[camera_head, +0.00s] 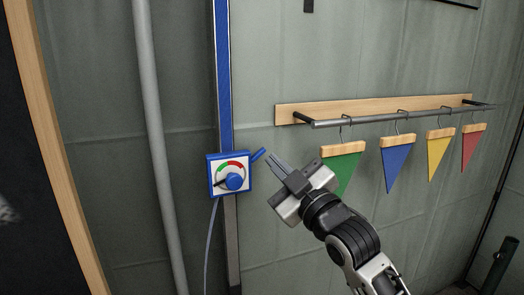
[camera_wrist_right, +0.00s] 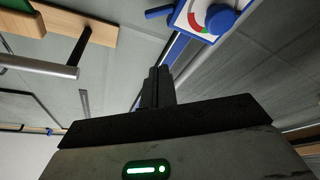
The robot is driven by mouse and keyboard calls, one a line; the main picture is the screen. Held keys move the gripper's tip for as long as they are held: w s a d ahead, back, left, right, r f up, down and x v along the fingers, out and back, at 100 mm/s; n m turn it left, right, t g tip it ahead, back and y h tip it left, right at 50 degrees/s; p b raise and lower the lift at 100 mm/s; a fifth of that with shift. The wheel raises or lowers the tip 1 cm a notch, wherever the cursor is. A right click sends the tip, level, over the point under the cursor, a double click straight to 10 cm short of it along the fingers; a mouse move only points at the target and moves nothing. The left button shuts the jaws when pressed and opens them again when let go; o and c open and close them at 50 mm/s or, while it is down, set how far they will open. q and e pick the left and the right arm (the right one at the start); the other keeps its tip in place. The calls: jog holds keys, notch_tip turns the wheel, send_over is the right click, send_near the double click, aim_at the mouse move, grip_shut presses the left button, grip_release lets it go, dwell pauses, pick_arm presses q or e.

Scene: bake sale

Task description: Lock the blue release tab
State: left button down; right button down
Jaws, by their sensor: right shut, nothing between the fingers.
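The blue release tab (camera_head: 258,154) sticks out up and to the right from the right side of a blue box with a white face (camera_head: 213,164). The box carries a round blue knob (camera_head: 235,182) and a red and green dial arc. My right gripper (camera_head: 269,159) is shut and empty, its fingertips just to the right of the tab; I cannot tell whether they touch. In the right wrist view the shut fingers (camera_wrist_right: 157,75) point up toward the box, and the tab (camera_wrist_right: 159,12) shows above them. My left gripper is not in view.
The box is on a blue vertical post (camera_head: 223,80), with a cable (camera_head: 209,245) hanging below. A wooden rail (camera_head: 290,111) with a metal bar (camera_head: 365,119) holds green, blue (camera_head: 397,165), yellow and red pennants to the right. A grey pipe (camera_head: 152,120) runs at left.

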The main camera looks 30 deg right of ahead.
aim_at(257, 155)
jog(key=shift+w, duration=0.1)
jog(key=p+x, duration=0.1)
jog(key=x, duration=0.8)
jog(key=shift+w+r+p, duration=0.15)
jog(key=shift+w+p, duration=0.2)
jog(key=shift+p, duration=0.05)
jog(key=f, duration=0.1)
jog(key=d+f, duration=0.1)
jog(key=shift+s+d+f, duration=0.15)
jog(key=shift+d+f, duration=0.45)
jog(key=shift+f, duration=0.1)
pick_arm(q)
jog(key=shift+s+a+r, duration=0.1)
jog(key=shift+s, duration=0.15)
pick_arm(e)
jog(key=shift+s, duration=0.1)
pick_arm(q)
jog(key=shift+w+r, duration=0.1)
